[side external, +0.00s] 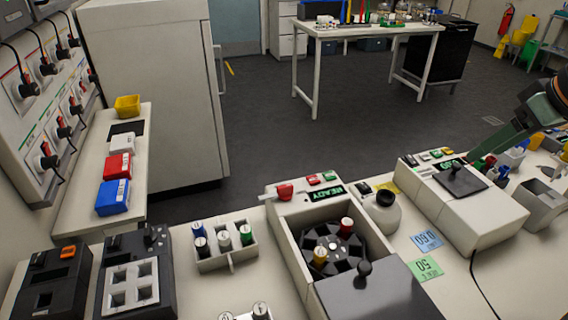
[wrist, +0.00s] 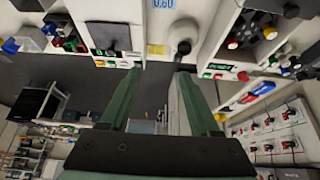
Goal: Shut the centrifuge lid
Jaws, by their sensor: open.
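The centrifuge (side external: 283,222) stands in the middle of the bench, with a green READY display. Its rotor (side external: 333,250) is uncovered and carries a red-capped and a yellow-capped tube. The dark lid (side external: 375,302) lies flat on the near side of the opening, with a black knob (side external: 364,268) at its rotor-side edge; the frame cuts it off. The centrifuge also shows at upper right in the wrist view (wrist: 228,35). My gripper (wrist: 157,75) is open and empty. In the side view its green fingers (side external: 490,143) are at the right, above the neighbouring device and well away from the lid.
A white device with a black top plate (side external: 460,180) stands right of the centrifuge. A round white vessel with a black top (side external: 382,214) stands between them. A tube rack (side external: 225,250) is on the left. Blue and green cards lie on the bench.

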